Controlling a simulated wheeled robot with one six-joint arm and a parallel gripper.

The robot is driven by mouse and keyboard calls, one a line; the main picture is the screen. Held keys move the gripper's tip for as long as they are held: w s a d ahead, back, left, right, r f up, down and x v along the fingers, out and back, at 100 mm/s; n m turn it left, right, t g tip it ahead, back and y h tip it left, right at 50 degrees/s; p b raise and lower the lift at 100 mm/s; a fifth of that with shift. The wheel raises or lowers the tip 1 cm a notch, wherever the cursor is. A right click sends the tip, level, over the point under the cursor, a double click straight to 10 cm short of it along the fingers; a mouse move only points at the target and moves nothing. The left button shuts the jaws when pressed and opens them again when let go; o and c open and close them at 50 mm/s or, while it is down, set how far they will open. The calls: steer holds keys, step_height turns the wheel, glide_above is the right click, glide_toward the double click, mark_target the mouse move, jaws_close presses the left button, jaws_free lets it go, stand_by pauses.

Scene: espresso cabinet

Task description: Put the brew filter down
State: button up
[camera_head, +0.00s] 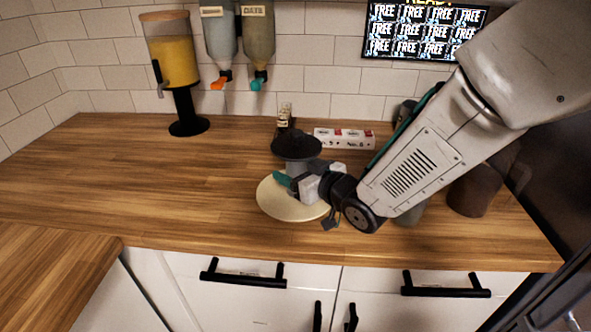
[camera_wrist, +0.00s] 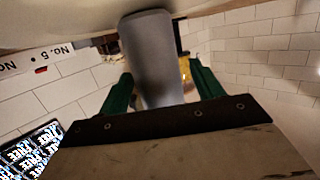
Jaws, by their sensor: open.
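What I take to be the brew filter (camera_head: 297,146) has a wide dark top over a grey body. It stands upright over a cream round plate (camera_head: 270,208) on the wooden counter; its base is partly hidden by my gripper. My gripper (camera_head: 296,179) reaches in from the right, low over the plate. In the wrist view, the filter's grey body (camera_wrist: 150,52) lies between the two green fingers of my gripper (camera_wrist: 160,72). The fingers are open, with a gap visible at least on the right side.
A brown container (camera_head: 472,192) is right of my arm. A yellow-filled dispenser (camera_head: 174,62) stands at the back left. The left counter is clear.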

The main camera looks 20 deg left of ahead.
steer(key=v, duration=0.7)
steer(key=shift+s+d, duration=0.1)
steer(key=shift+s, duration=0.4)
